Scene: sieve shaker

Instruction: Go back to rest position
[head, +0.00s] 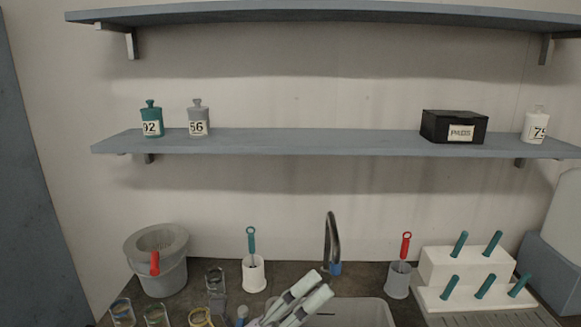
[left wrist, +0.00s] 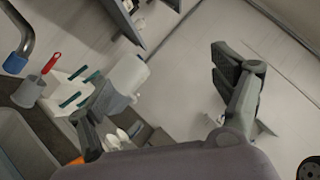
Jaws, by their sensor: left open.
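My left gripper (left wrist: 160,92) is open in the left wrist view, with its two dark fingers spread wide. Nothing is between the fingers. White and grey parts of my own arm show at the bottom middle of the head view, in front of the sink. My right gripper is in neither view.
The sink (head: 350,312) has a tap (head: 332,242) behind it. A grey bucket (head: 165,275), glass beakers (head: 122,312) and a white brush holder (head: 253,275) stand left. A grey brush holder (head: 397,282) and white peg rack (head: 450,267) stand right. A shelf (head: 300,142) hangs above.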

